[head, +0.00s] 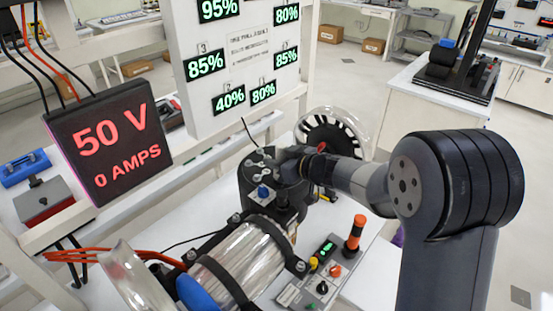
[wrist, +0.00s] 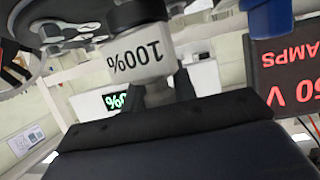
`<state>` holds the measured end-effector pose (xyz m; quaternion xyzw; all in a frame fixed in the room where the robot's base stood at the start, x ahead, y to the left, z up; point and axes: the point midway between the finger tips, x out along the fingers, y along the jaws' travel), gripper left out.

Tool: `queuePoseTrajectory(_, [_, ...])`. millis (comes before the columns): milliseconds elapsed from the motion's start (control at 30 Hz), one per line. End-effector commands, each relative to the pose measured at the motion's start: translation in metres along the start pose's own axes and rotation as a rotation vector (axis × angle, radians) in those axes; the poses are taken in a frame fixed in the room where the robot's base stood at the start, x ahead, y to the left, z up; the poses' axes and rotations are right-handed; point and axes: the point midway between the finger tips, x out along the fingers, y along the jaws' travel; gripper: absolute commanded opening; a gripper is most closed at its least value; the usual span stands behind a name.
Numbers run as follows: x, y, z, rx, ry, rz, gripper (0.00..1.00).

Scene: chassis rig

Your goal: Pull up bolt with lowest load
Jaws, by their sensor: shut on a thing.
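The black round housing (head: 246,183) stands at the end of a clear cylinder in the head view, with several grey bolts (head: 253,169) on its top. My gripper (head: 287,160) is at the right side of that top, shut on a bolt that it mostly hides. In the wrist view, my gripper's dark finger (wrist: 165,128) fills the lower part, and a white sleeve marked 100% (wrist: 142,55) shows upside down beyond it. The load board (head: 240,62) shows 95%, 80%, 85%, 85%, 40% and 80%; the 40% readout (head: 229,98) is lowest of those in view. The board's top is cut off.
A black display (head: 110,140) reads 50 V and 0 AMPS at the left. A blue knob (head: 262,192) sits on the housing's front. A clear-rimmed wheel (head: 335,130) is behind my gripper.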

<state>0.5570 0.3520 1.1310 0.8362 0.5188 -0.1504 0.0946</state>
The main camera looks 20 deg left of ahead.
Motion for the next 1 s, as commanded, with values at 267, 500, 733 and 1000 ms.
queuePoseTrajectory(267, [0.001, 0.0, 0.003, 0.0, 0.001, 0.0, 0.03])
queuePoseTrajectory(500, [0.002, 0.0, 0.006, 0.001, 0.001, 0.0, 0.03])
queuePoseTrajectory(733, [0.003, 0.0, 0.009, 0.001, 0.001, 0.0, 0.03])
queuePoseTrajectory(1000, [0.004, 0.0, 0.011, 0.0, -0.001, 0.0, 0.03])
